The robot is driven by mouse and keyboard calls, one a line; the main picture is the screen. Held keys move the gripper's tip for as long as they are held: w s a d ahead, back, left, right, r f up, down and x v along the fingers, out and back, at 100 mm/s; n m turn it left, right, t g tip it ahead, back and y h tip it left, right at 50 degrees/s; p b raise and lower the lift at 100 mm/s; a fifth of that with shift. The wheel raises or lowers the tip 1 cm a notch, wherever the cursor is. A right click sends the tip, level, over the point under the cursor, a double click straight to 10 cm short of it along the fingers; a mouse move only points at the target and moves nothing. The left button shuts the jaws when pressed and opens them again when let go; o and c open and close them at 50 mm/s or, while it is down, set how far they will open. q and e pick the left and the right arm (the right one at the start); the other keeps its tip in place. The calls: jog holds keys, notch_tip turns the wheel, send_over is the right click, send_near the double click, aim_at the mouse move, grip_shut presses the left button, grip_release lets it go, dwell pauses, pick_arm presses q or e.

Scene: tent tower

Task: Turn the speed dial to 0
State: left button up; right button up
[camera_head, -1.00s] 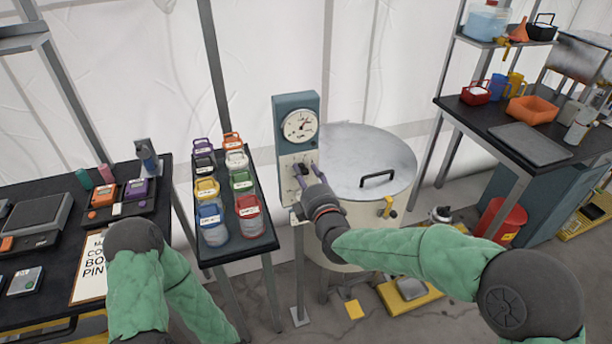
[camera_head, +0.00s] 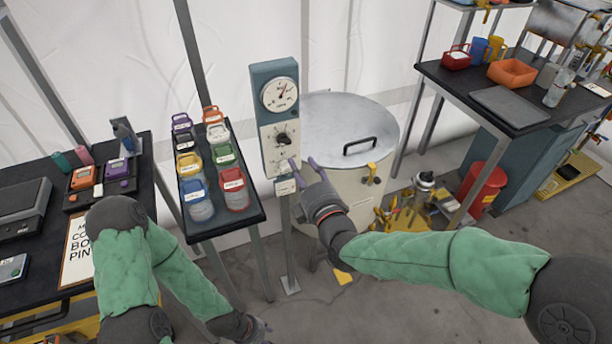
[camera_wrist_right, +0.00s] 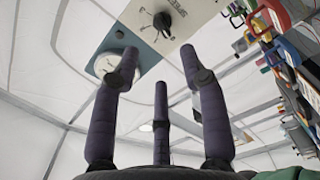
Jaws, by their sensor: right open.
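The speed dial (camera_head: 283,139) is a black knob on the white lower plate of a blue-grey control panel (camera_head: 257,82) on a post. A round white gauge sits above it. The knob also shows in the right wrist view (camera_wrist_right: 162,22), with marks around it; I cannot read its setting. My right gripper (camera_head: 305,164) is just below and right of the dial, apart from it. In the right wrist view its fingers (camera_wrist_right: 158,75) are spread and empty. My left gripper (camera_head: 258,330) is low at the bottom edge, mostly hidden, far from the panel.
A lidded drum (camera_head: 345,122) stands right behind the panel. A narrow black stand (camera_head: 218,222) with several coloured jars is at its left. A dark table (camera_head: 30,285) is at far left, and a dark shelf table (camera_head: 450,78) at right. Yellow items lie on the floor.

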jog(key=shift+v, duration=1.05)
jog(key=shift+f, duration=0.1)
